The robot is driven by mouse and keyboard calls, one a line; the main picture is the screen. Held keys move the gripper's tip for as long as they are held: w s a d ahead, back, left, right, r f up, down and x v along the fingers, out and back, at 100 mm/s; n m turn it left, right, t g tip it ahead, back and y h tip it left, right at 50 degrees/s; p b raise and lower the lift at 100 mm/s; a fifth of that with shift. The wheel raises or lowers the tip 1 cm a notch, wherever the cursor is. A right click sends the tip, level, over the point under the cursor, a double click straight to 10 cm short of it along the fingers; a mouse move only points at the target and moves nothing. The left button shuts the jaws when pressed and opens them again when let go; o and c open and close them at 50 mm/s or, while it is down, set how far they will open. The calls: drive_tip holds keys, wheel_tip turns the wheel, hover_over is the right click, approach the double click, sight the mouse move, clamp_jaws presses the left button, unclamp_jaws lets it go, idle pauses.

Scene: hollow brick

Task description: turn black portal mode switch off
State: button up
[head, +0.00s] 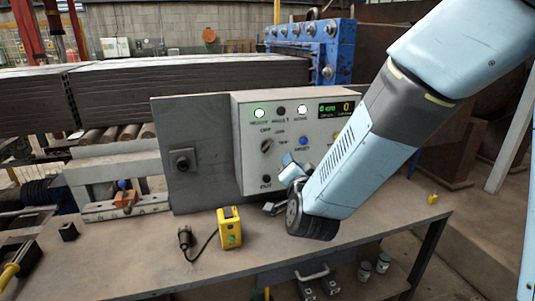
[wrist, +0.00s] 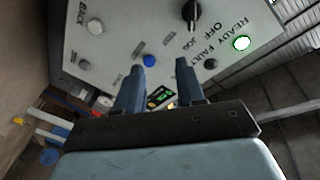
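The black mode switch (head: 267,146) is a rotary knob on the front of a light grey control box (head: 246,160), beside small printed labels. It also shows in the wrist view (wrist: 192,14) at the top edge, partly cut off, near the words OFF and JOG. Its exact setting is hard to read. My gripper (head: 291,164) is in front of the box's lower part, right of and below the switch. In the wrist view my gripper (wrist: 165,62) has its two fingers apart with nothing between them. The switch lies beyond the right fingertip, not between the fingers.
The box has a blue button (head: 304,141), a lit READY lamp (head: 260,114) and a green display (head: 328,108). A grey plate with a square black knob (head: 182,160) stands left. A yellow device (head: 229,228) with a cable lies on the bench (head: 150,262).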

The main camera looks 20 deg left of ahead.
sight(268, 150)
drive_tip(key=s+a+f+m+t, duration=0.1)
drive_tip(key=s+a+f+t, duration=0.3)
drive_tip(key=s, duration=0.3)
drive_tip(key=shift+g+y, duration=0.3)
drive_tip(key=x, duration=1.3)
drive_tip(key=shift+w+a+r, duration=0.15)
drive_tip(key=shift+a, duration=0.35)
clamp_jaws()
